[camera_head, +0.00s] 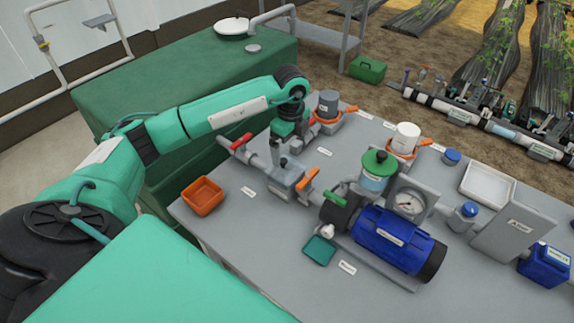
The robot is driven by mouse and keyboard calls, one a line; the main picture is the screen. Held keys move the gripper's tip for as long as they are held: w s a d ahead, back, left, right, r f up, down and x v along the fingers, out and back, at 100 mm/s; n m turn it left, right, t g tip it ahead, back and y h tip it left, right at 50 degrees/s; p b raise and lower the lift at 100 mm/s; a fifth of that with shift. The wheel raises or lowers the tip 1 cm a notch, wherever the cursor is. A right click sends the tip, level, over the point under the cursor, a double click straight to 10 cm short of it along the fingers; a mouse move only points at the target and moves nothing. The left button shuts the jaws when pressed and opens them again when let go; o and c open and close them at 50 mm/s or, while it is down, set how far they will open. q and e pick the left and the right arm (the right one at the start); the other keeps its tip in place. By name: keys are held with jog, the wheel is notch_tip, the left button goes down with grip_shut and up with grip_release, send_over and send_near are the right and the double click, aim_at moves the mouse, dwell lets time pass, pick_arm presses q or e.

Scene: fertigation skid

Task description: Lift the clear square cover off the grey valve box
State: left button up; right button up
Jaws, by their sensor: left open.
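The grey valve box (292,187) sits in the pipe line on the grey bench, between a red valve handle (240,141) and an orange valve handle (307,180). Its clear square cover (284,175) appears to lie flat on top; its edges are hard to make out. My left gripper (285,152) points down just above the cover, beside a small upright piece at the cover's middle. The left gripper is open, and I cannot tell whether it touches the cover. My right gripper is not in view.
The bench holds an orange tray (203,195) to the left, a blue pump (392,240) to the right and a small green tray (319,250) in front. A green-lidded filter (377,165) and a grey canister (328,104) stand nearby. Bare bench (250,220) lies in front of the box.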

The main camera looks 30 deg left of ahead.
aim_at(290, 170)
pick_arm(q)
notch_tip(290, 170, down, 3)
jog(key=shift+w+f, duration=0.1)
jog(key=shift+w, duration=0.05)
jog(key=shift+f+p, duration=0.65)
jog(key=shift+f, duration=0.15)
notch_tip(290, 170, down, 4)
jog(key=shift+w+a+r+p, duration=0.1)
jog(key=shift+a+r+p, duration=0.1)
jog(key=shift+p, duration=0.6)
jog(key=shift+f, duration=0.5)
jog(key=c, duration=0.7)
jog(key=shift+c, duration=0.2)
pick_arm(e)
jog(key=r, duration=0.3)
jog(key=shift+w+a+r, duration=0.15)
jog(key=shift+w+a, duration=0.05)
